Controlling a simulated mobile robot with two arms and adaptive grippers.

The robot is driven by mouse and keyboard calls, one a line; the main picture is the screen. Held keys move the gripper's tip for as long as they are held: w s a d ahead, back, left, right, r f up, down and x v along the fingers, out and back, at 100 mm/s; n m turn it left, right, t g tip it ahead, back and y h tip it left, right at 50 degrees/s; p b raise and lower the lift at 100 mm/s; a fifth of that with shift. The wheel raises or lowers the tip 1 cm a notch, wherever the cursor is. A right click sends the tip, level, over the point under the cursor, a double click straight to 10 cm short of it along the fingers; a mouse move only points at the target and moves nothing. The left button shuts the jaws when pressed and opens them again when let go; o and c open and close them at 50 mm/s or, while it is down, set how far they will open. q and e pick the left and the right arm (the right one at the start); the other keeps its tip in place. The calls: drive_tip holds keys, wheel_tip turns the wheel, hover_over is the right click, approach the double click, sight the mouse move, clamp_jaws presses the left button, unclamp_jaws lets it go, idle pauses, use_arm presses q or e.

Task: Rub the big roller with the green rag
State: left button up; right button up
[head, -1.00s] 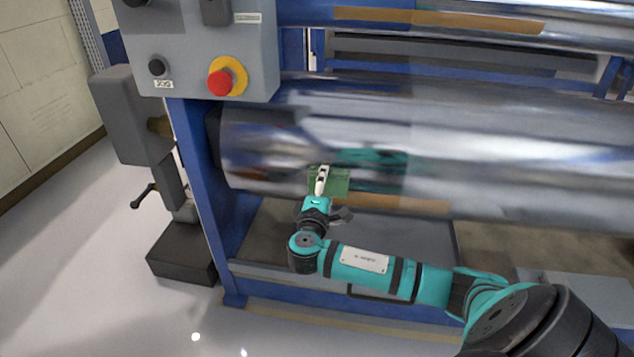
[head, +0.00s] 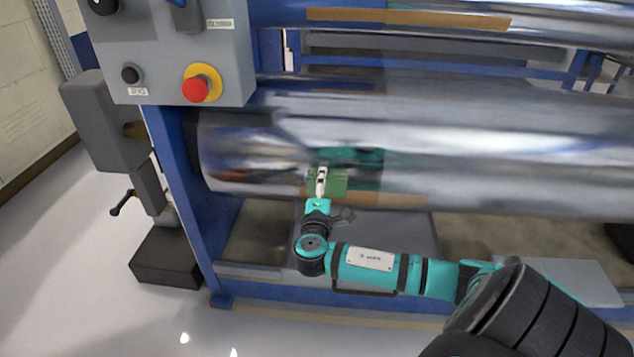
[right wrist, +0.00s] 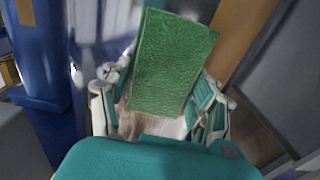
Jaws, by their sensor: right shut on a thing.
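The big roller (head: 480,155) is a shiny metal cylinder lying across the machine in the head view. My right gripper (head: 322,183) is at the lower front of the roller, near its left end. It is shut on the green rag (head: 340,182), which lies against or just in front of the metal; I cannot tell if they touch. In the right wrist view the rag (right wrist: 172,62) is a flat green rectangle between the fingers of my right gripper (right wrist: 160,98), hiding part of what is behind. My left gripper is not in view.
A grey control panel (head: 165,50) with a red stop button (head: 195,90) stands left of the roller. The blue frame (head: 190,200) bounds the roller's left end. A thinner roller (head: 560,25) runs above. Open pale floor (head: 80,260) lies at left.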

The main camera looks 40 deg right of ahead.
sight(308, 187)
drive_tip(key=shift+w+a, duration=0.7)
drive_tip(key=shift+w, duration=0.05)
drive_tip(key=shift+w+a, duration=0.45)
drive_tip(key=shift+w+a+b, duration=0.25)
drive_tip(key=shift+w+b, duration=0.05)
drive_tip(key=shift+w, duration=0.05)
drive_tip(key=shift+w+a+f, duration=0.1)
drive_tip(key=shift+w+a, duration=0.15)
drive_tip(key=shift+w, duration=0.1)
drive_tip(key=shift+w+a+b, duration=0.3)
drive_tip(key=shift+w+a, duration=0.2)
drive_tip(key=shift+w, duration=0.15)
drive_tip(key=shift+w+a+b, duration=0.4)
drive_tip(key=shift+w+a, duration=0.65)
drive_tip(key=shift+w, duration=0.15)
drive_tip(key=shift+w+a+b, duration=0.5)
drive_tip(key=shift+w+a, duration=0.3)
drive_tip(key=shift+w, duration=0.2)
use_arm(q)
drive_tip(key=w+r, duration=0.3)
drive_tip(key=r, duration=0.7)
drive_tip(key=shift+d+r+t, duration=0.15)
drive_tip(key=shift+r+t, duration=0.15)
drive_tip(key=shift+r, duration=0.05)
use_arm(e)
drive_tip(key=shift+w+a+r, duration=0.2)
drive_tip(key=shift+w+a, duration=0.15)
drive_tip(key=shift+w, duration=0.1)
